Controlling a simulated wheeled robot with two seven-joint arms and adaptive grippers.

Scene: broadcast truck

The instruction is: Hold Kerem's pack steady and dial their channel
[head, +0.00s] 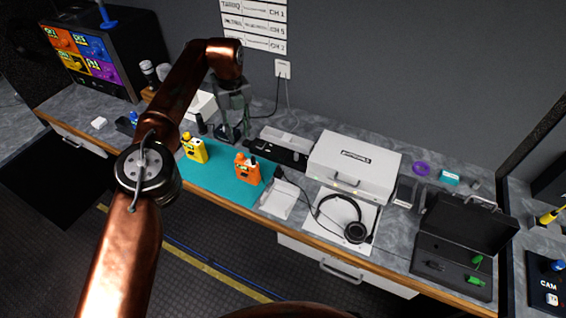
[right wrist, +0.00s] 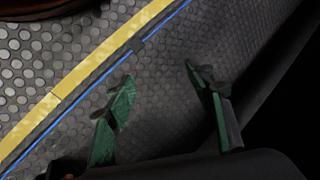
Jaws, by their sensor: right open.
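A yellow pack (head: 196,150) and an orange pack (head: 247,170) stand upright on a teal mat (head: 215,182) on the counter. A wall sheet (head: 254,24) lists names with channels; the names are too small to read surely, so I cannot tell which pack is Kerem's. My left gripper (head: 229,132) hangs behind the mat, above and beyond the two packs, touching neither. Its dark fingers blend with the things behind, so its opening is unclear. My right gripper (right wrist: 158,78) is open and empty above the floor in the right wrist view.
A white case (head: 354,165), a headset (head: 345,225) and a small white tray (head: 278,199) lie right of the mat. An open black case (head: 455,262) stands farther right. A rack with coloured screens (head: 100,45) is at the far left. A cable runs near the orange pack.

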